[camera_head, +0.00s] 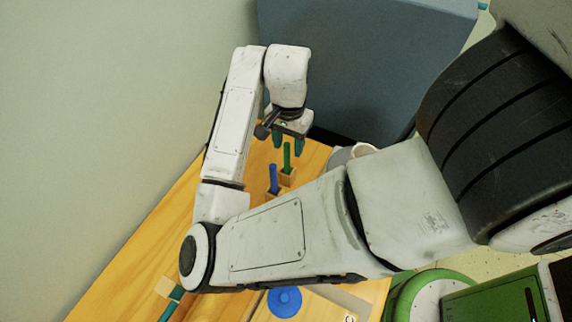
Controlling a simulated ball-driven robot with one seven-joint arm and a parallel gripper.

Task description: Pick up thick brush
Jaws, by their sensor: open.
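A blue handle (273,178) and a green handle (287,157) stand upright in small wooden blocks on the wooden table (140,255). A teal handle (171,306) beside another wooden block (167,287) shows at the table's lower left. I cannot tell which of these is the thick brush, and no bristles show clearly. My gripper (288,140) points down just above and behind the green handle, open, with its dark green fingertips apart. Nothing shows between the fingers. Whether the green handle's top touches them is not clear.
A plain wall runs along the left, and a blue-grey cabinet (365,50) stands behind the table. A white round container (350,153) is partly hidden by my arm. A blue disc (284,302) lies near the front, beside a green round object (425,295).

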